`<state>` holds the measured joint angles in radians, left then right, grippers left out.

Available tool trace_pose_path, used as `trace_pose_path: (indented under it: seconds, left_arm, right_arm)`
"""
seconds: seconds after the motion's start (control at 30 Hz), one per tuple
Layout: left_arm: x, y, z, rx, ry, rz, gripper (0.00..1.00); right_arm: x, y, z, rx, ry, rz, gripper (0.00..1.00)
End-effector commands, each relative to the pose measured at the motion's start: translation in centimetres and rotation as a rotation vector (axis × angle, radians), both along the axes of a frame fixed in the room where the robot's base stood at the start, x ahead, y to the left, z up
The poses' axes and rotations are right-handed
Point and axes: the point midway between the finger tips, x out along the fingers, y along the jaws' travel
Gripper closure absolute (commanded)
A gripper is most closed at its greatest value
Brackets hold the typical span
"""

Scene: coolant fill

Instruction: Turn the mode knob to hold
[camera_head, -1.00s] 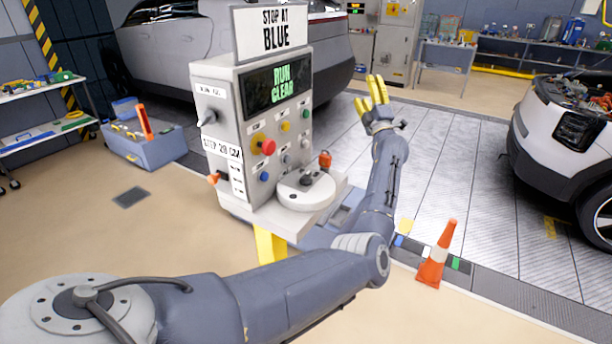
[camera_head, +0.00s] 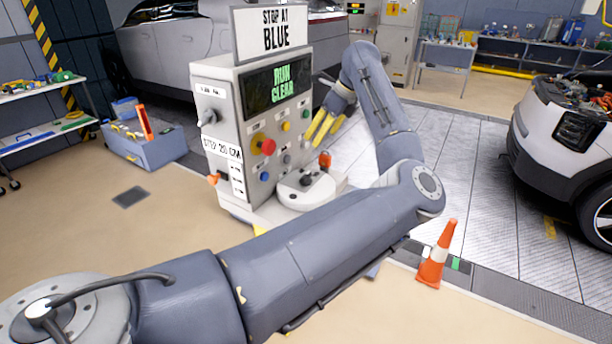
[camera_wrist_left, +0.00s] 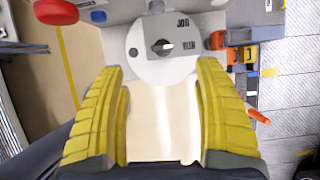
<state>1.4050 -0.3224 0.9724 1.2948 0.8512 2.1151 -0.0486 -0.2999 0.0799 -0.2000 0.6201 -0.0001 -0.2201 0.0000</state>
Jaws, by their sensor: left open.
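The control box (camera_head: 228,150) stands in the middle of the head view. A white round dial plate (camera_head: 300,193) sits on its front ledge with a small dark knob (camera_head: 306,180). In the left wrist view the knob (camera_wrist_left: 163,46) shows on the plate; one mark reads JOG, another is hard to read, and I cannot make out a hold mark. My left gripper (camera_head: 326,126) has yellow fingers, beside the box's right face and above the ledge. It is open and empty, apart from the knob, which lies beyond the fingertips in the wrist view. My right gripper is out of view.
A red mushroom button (camera_head: 266,146) and other small buttons sit on the box's face, below a screen (camera_head: 272,88). An orange-red part (camera_head: 325,160) stands up behind the dial. A traffic cone (camera_head: 436,255) stands on the floor at right. Cars stand behind and at right.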

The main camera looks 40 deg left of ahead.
Motion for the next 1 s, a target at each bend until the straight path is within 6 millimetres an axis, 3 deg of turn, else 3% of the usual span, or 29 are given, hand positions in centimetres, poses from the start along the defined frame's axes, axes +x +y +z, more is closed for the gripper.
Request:
trace_pose_path:
  seconds: [0.17,0.37,1.0]
  left_arm:
    - [0.2,-1.1,-0.7,-0.054,-0.019,0.023,0.31]
    - [0.1,-0.4,-2.5,-0.059,-0.018,0.026,0.31]
    - [-0.2,3.9,-12.8,-0.056,-0.017,0.023,0.31]
  right_arm:
    - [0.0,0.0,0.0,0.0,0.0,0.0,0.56]
    - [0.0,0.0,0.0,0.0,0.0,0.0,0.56]
    - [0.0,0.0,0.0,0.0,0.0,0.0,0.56]
